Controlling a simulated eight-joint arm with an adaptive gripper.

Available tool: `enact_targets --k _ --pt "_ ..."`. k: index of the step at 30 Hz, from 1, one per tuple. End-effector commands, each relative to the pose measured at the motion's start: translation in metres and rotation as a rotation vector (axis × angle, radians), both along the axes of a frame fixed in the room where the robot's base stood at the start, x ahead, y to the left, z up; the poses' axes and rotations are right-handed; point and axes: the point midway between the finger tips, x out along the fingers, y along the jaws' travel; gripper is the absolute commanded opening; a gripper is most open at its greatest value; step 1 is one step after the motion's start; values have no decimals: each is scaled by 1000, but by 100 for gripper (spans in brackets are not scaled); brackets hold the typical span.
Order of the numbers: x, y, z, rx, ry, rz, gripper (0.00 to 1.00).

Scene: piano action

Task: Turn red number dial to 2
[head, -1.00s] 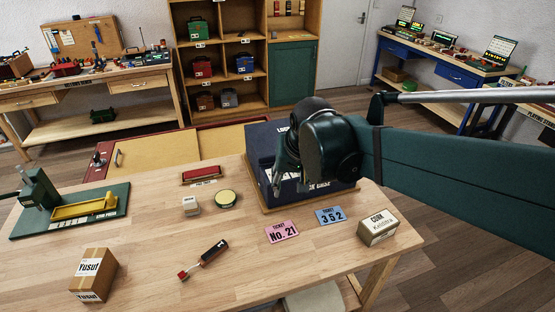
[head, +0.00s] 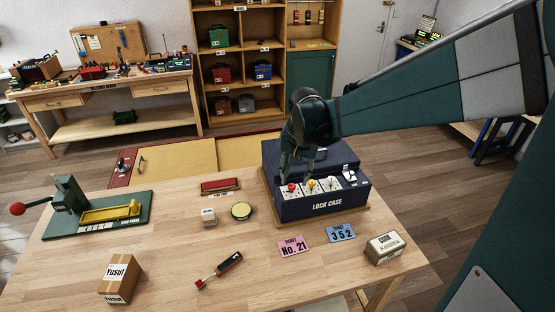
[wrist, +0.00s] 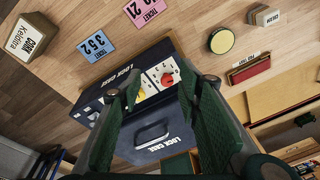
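The dark blue lock case (head: 325,205) stands at the back right of the table, with a white dial panel on top. The red number dial (head: 291,187) is at the panel's left end, beside a yellow dial (head: 311,184) and a white one (head: 333,182). My gripper (head: 296,172) points down just over the red dial. In the wrist view its two fingers (wrist: 160,70) are apart, and the red dial (wrist: 168,79) shows between them, nearer the right finger. I cannot tell whether a finger touches it. The dial's number setting is too small to read.
Pink (head: 293,247) and blue (head: 341,233) tickets and a cork box (head: 385,246) lie before the case. The front middle of the table is clear.

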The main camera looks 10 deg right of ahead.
Motion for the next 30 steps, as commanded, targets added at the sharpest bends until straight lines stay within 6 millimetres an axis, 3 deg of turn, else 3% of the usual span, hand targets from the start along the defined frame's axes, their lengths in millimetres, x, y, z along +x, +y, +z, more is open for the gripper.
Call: enact_targets --k 18,30 --pt "68 -13 -21 23 130 -166 34" --pt "85 -17 -37 27 173 -221 34"
